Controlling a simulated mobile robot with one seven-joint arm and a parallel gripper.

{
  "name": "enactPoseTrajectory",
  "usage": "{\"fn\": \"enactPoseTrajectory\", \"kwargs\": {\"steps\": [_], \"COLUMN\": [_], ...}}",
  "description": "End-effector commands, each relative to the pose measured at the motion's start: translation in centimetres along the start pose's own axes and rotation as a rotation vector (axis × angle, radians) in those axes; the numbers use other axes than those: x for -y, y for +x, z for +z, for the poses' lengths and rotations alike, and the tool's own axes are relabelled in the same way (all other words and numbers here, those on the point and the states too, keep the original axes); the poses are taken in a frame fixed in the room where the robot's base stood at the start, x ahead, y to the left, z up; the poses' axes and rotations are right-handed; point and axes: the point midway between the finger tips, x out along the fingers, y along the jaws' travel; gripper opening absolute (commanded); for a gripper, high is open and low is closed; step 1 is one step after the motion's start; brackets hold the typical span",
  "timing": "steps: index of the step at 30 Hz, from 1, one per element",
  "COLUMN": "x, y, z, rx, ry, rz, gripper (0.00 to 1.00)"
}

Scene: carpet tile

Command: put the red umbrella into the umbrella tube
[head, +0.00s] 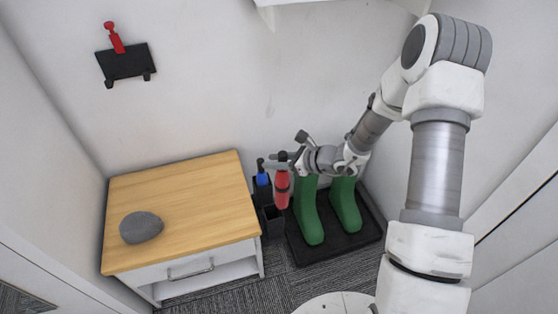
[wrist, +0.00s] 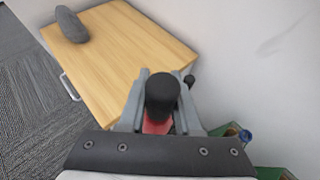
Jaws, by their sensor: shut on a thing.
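The red umbrella (head: 282,189) hangs roughly upright from my gripper (head: 284,165), which is shut on it just below its black handle. In the wrist view the black handle (wrist: 162,92) stands between the fingers, with a little red under it. A black umbrella tube (head: 274,222) stands on the floor beside the cabinet. The umbrella's lower end is above or in front of the tube; I cannot tell the exact gap. A blue umbrella (head: 262,178) with a black handle stands in a dark holder just behind and left.
Green boots (head: 311,215) stand on a black tray (head: 345,245) right of the tube. A wood-topped cabinet (head: 185,190) with a grey stone (head: 141,227) is at the left. A black wall rack (head: 126,63) with a red item hangs above. Carpet shows in front.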

Motion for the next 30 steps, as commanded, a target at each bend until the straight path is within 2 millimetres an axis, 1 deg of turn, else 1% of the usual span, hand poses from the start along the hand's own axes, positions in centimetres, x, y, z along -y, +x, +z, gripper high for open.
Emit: {"fn": "enactPoseTrajectory", "kwargs": {"steps": [19,30], "x": [-2.3,-2.2], "y": [2.3,3.2], "z": [0.7,-1.2], "rx": [0.001,0.001], "ry": [-0.002,-0.001], "rz": [0.001,0.000], "gripper": [0.00,0.00]}}
